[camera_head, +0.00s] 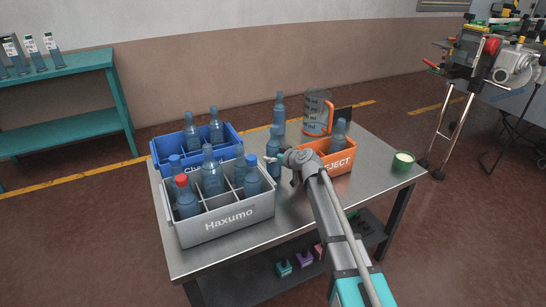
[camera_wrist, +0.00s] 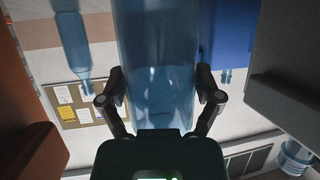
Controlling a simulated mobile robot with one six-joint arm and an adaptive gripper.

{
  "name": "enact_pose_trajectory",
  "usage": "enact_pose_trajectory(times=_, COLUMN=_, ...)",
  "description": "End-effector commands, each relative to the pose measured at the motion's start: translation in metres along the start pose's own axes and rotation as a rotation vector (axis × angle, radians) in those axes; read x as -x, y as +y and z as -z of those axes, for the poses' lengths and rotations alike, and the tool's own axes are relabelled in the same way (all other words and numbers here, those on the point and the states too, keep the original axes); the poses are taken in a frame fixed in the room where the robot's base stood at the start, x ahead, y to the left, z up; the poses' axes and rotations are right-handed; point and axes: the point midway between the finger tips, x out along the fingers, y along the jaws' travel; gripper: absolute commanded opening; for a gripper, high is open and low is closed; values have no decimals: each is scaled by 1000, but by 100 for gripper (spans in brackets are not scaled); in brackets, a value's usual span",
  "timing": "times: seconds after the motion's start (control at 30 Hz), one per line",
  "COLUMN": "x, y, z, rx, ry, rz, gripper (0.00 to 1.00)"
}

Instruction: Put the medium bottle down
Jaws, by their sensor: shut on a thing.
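A blue glass bottle (camera_head: 273,148) is in my gripper (camera_head: 283,159), between the grey crate and the orange crate. It looks upright; I cannot tell whether its base touches the table (camera_head: 240,240). In the wrist view, which is upside down, the held bottle (camera_wrist: 157,60) fills the middle, with a finger of my gripper (camera_wrist: 160,92) on each side. Another bottle (camera_head: 280,112) stands free on the table behind it and shows at upper left in the wrist view (camera_wrist: 73,45).
The grey Haxumo crate (camera_head: 228,222) holds several bottles, one red-capped (camera_head: 186,203). Behind it is a blue crate (camera_head: 236,137) with bottles. The orange crate (camera_head: 340,162) holds a bottle (camera_head: 338,137). A jug (camera_head: 316,110) stands behind. The table's front right is mostly clear beside my arm.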

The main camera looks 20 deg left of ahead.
Motion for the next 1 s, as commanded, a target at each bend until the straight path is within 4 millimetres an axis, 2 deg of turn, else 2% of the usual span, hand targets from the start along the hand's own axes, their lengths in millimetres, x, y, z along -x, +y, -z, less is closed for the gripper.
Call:
enact_pose_trajectory(times=0.13, x=-1, y=0, z=-3, rx=0, ry=1, rz=0, gripper=22)
enact_pose_trajectory(times=0.17, x=-1, y=0, z=-3, rx=0, ry=0, rz=0, gripper=87)
enact_pose_trajectory(times=0.2, x=-1, y=0, z=-2, rx=0, ry=0, rz=0, gripper=94)
enact_pose_trajectory(times=0.23, x=-1, y=0, z=-2, rx=0, ry=0, rz=0, gripper=97)
enact_pose_trajectory(times=0.8, x=0, y=0, z=1, rx=0, ry=0, rz=0, gripper=97)
enact_pose_trajectory(times=1.0, x=22, y=-1, z=2, rx=-1, ry=0, rz=-1, gripper=97)
